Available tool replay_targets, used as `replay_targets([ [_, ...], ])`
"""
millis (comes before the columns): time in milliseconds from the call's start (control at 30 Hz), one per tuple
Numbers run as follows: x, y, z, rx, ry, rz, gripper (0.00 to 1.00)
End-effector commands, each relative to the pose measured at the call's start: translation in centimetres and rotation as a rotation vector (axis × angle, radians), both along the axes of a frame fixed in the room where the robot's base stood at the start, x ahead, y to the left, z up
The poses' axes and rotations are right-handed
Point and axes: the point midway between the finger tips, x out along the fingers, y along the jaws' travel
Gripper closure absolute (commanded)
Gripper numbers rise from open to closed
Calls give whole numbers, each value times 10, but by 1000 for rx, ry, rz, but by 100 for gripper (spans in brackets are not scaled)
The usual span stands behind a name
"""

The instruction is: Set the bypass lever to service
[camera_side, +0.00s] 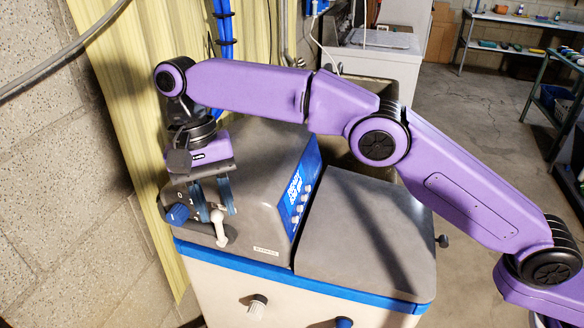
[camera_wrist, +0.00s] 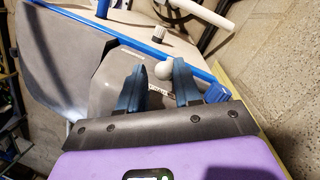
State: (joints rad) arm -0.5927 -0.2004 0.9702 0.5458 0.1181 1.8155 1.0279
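The bypass lever, white with a round ball end, is on the front of the grey softener head. It shows in the side view (camera_side: 221,232) and in the wrist view (camera_wrist: 164,71). My gripper (camera_side: 215,207) comes down from above at the lever. I cannot tell whether either finger touches the lever lower down. The fingers and gripper body hide part of the lever's base and panel markings.
A blue knob (camera_side: 177,213) sits left of the lever, close to the fingers; it also shows in the wrist view (camera_wrist: 217,92). A white-and-black knob (camera_side: 257,306) is lower on the cabinet. The grey lid (camera_side: 365,235) is to the right. A block wall (camera_side: 50,170) stands left.

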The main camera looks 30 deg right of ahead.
Motion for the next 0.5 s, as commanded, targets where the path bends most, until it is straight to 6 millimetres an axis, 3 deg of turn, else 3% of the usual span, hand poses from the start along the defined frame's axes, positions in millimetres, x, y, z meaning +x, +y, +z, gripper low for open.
replay_targets([
  [267,-12,-13,20,-1,0,-1,67],
  [500,-29,-29,49,0,0,-1,67],
])
